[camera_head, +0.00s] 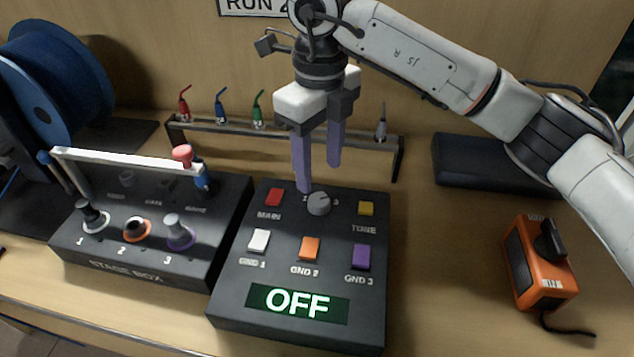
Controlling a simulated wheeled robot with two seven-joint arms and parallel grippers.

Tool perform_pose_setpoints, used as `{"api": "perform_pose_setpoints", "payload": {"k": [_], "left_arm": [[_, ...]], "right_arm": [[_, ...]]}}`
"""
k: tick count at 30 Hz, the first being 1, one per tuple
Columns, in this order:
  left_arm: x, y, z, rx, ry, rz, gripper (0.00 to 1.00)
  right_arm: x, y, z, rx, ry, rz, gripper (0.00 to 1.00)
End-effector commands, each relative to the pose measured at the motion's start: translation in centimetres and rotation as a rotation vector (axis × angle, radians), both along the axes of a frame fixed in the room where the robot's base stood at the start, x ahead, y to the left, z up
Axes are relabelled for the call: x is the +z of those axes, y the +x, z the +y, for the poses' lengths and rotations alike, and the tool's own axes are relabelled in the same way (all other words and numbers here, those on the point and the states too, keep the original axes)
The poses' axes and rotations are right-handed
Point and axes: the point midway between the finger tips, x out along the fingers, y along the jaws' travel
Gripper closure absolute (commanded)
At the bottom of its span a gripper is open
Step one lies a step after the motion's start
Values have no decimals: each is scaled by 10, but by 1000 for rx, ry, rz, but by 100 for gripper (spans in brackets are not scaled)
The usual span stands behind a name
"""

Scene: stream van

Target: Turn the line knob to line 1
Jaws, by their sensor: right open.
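The line knob (318,204) is a small round grey knob at the top middle of a dark control box (228,292). Numbers are printed around it, partly hidden; a 3 shows at its right. I cannot tell which number it points to. The box's display (297,304) reads OFF in green-white letters. My right gripper (318,178) points down just above and behind the knob. Its two purple fingers are apart and empty, the left fingertip close to the knob's left rear side. I cannot tell whether it touches. My left gripper is not in view.
A stage box (140,270) with a white bar handle stands left of the control box. A rack (290,130) with coloured plugs stands behind. A blue spool (65,75) is at far left, an orange device (538,265) at right. Bare wood lies between the control box and the orange device.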

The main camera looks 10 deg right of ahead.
Motion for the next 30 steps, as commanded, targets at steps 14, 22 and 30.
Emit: {"api": "perform_pose_setpoints", "payload": {"k": [14,22,30], "left_arm": [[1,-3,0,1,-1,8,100],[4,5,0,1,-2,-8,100],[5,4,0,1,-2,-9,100]], "right_arm": [[-68,0,0,-1,1,1,50],[-71,0,0,-1,1,-1,50],[-70,0,0,-1,1,-1,89]]}}
